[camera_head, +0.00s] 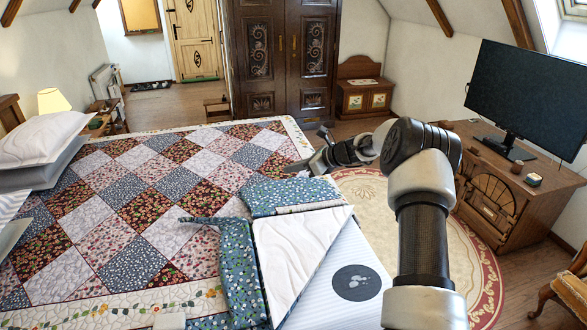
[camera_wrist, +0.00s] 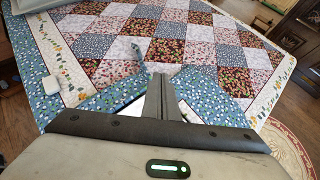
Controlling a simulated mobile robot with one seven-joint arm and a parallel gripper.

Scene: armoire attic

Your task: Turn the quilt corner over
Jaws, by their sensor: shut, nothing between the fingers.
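The patchwork quilt (camera_head: 150,200) covers the bed, with red, white and blue squares. At its near right corner, blue floral fabric (camera_head: 240,265) lies bunched and raised around a white cloth triangle (camera_head: 300,240). I cannot tell whether this triangle is the quilt's underside or a sheet. Beside it the white mattress (camera_head: 340,280) is bare, with a dark round emblem. My gripper (camera_head: 308,162) is shut and empty, at the bed's right side beyond the folded part. In the wrist view the shut fingers (camera_wrist: 161,96) point across the quilt (camera_wrist: 190,45), with blue floral fabric on both sides.
A round rug (camera_head: 365,190) lies on the floor right of the bed. A wooden cabinet with a monitor (camera_head: 530,90) stands at the right, a chair (camera_head: 572,285) at the lower right. Pillows (camera_head: 45,140) lie at the left. A dark armoire (camera_head: 287,60) stands behind.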

